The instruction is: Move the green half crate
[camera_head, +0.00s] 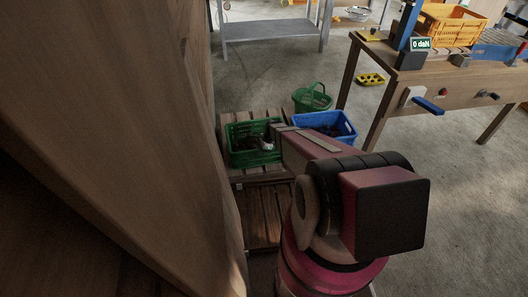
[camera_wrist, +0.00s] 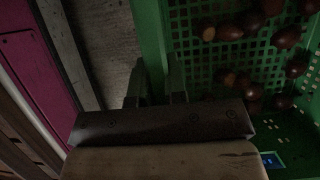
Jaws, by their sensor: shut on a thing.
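The green half crate (camera_head: 242,158) stands on wooden slats in the head view, left of my arm, with dark contents. In the wrist view its green wall (camera_wrist: 150,35) runs between the two fingers of my gripper (camera_wrist: 157,82). My gripper is shut on this wall, one finger on each side. Several brown chestnuts (camera_wrist: 230,30) lie on the crate's perforated floor. In the head view my gripper (camera_head: 270,140) is at the crate's right side, partly hidden by my arm.
A blue crate (camera_head: 345,128) stands close to the right, with a green basket (camera_head: 313,98) behind it. The slatted wooden platform (camera_head: 262,215) extends towards me. A large wooden panel (camera_head: 120,120) closes off the left. A workbench (camera_head: 440,85) stands at the right; open floor lies behind.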

